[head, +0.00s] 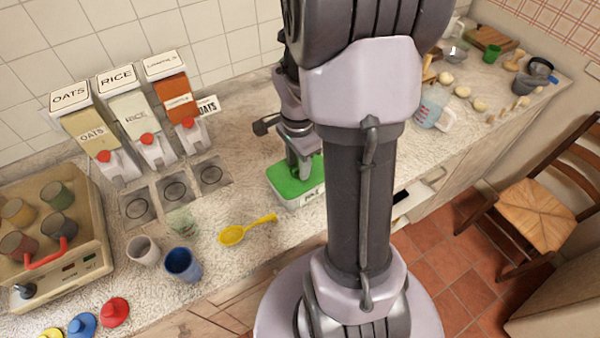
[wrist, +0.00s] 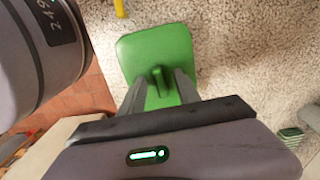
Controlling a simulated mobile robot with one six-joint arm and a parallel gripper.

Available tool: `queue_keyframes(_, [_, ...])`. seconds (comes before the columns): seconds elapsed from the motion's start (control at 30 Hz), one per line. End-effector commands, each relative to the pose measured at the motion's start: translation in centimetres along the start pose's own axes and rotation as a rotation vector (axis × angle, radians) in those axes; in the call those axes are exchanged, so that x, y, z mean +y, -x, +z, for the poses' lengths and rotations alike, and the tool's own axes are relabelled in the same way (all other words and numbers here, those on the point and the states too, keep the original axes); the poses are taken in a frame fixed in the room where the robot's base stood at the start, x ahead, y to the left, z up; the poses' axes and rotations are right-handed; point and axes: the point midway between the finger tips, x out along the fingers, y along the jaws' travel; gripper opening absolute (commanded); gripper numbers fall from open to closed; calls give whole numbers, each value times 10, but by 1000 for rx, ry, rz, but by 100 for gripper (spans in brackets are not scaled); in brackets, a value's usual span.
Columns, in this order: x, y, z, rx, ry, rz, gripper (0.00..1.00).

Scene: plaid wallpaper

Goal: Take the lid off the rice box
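A box with a green lid (head: 284,181) stands on the counter in the middle of the head view. The box's pale side (head: 303,201) carries a label that I cannot read fully. My gripper (head: 304,172) points down over the lid. The two fingers of my gripper (wrist: 160,84) stand on either side of this handle, with green lid showing between. The gripper looks open. My arm hides part of the counter to the right of the box.
A yellow spoon (head: 245,230) lies left of the box. Oats, rice (head: 134,122) and other dispensers stand at the back left. A white cup (head: 143,251) and blue cup (head: 183,264) stand at the front left. A measuring jug (head: 433,108) is right of my arm.

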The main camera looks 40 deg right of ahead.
Motion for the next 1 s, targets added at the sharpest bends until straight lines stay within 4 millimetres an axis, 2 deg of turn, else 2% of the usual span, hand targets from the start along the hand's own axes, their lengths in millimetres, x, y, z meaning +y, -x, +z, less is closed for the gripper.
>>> queue_keyframes(0.07, [0,1,0,0,0,0,39])
queue_keyframes(0.1, [0,1,0,0,0,0,35])
queue_keyframes(0.27, [0,1,0,0,0,0,4])
queue_keyframes(0.3, [0,1,0,0,0,0,0])
queue_keyframes(0.67, [0,3,0,0,0,-1,0])
queue_keyframes(0.77, [0,9,0,1,1,-1,0])
queue_keyframes(0.97, [-1,39,0,1,0,-3,0])
queue_keyframes(1.0, [5,41,-2,1,-2,-2,0])
